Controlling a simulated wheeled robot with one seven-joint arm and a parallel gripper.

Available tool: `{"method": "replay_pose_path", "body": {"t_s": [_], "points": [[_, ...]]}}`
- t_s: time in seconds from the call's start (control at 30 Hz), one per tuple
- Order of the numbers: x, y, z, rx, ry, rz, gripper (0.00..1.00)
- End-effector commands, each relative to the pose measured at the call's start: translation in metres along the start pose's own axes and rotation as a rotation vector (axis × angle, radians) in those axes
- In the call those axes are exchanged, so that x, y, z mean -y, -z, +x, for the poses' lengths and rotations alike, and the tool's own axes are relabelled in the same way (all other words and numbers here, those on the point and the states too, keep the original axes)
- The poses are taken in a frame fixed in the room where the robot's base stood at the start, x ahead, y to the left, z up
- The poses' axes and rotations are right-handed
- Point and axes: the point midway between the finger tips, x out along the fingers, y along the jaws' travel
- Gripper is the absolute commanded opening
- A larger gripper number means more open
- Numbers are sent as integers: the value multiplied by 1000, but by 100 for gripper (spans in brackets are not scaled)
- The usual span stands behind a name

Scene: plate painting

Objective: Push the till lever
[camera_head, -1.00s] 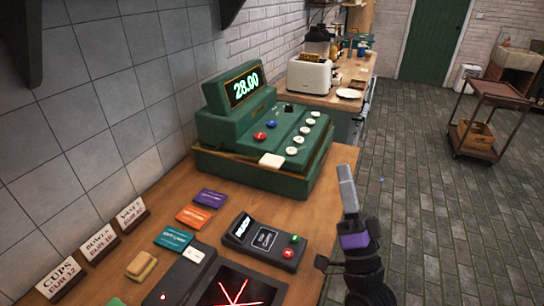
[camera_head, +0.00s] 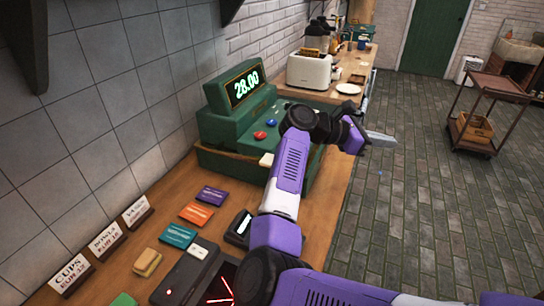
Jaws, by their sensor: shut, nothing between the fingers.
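The green till (camera_head: 232,123) stands on the wooden counter, its display reading 28.00. My arm crosses in front of the till's right part and hides the other keys there. I cannot make out a lever on the side that faces away or behind the arm. My gripper (camera_head: 381,138) is shut and empty, to the right of the till, past the counter's edge and over the floor. It points to the right, apart from the till.
The counter (camera_head: 160,236) holds several coloured cards, price signs (camera_head: 137,210), a sponge-like block (camera_head: 147,262) and a scanner partly under my arm. A card terminal (camera_head: 238,229) is mostly hidden. A toaster (camera_head: 309,72) stands behind the till.

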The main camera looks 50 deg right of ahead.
Motion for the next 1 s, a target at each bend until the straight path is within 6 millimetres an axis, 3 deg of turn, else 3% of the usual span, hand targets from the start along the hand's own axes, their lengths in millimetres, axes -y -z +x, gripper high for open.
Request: {"method": "replay_pose_path", "body": {"t_s": [0.17, 0.3, 0.5, 0.6, 0.77, 1.0], "points": [[-24, 41, -63, -402, 72, 139, 0], [-40, 62, -138, -707, 135, 206, 0], [-52, 62, -238, -1032, 212, 233, 0], [-53, 56, -270, -1122, 234, 231, 0], [-54, 51, -293, -1188, 251, 226, 0], [-54, 51, -295, -1194, 253, 225, 0]]}}
